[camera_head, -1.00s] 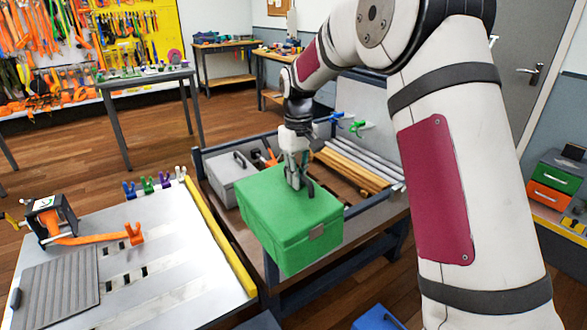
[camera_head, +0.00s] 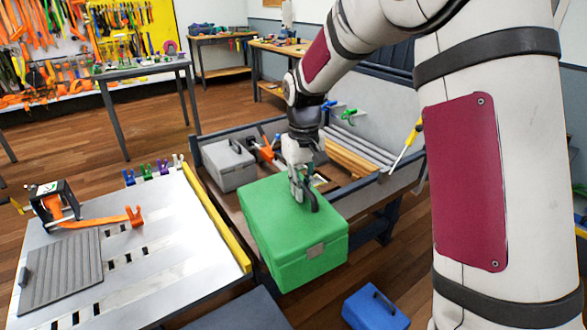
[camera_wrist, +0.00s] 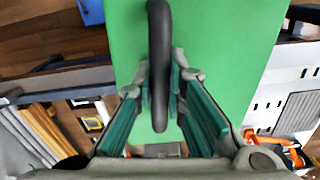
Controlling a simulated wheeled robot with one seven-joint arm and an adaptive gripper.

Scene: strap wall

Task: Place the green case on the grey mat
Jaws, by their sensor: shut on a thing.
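The green case (camera_head: 290,235) hangs from my gripper (camera_head: 303,196), which is shut on its dark top handle. In the head view the case is in front of the wooden workbench, to the right of the silver table's yellow edge. In the wrist view the green case (camera_wrist: 215,60) fills the middle, and its handle (camera_wrist: 159,65) runs between the fingers of my gripper (camera_wrist: 160,95). The grey ribbed mat (camera_head: 62,272) lies on the left part of the silver table (camera_head: 165,255), apart from the case. It also shows at the right edge of the wrist view (camera_wrist: 299,112).
An orange strap (camera_head: 95,221) with a ratchet lies behind the mat. Coloured clamps stand along the table's back edge, and a yellow bar (camera_head: 216,217) runs along its right edge. A grey case (camera_head: 229,165) sits on the workbench. A blue case (camera_head: 374,308) is lower right.

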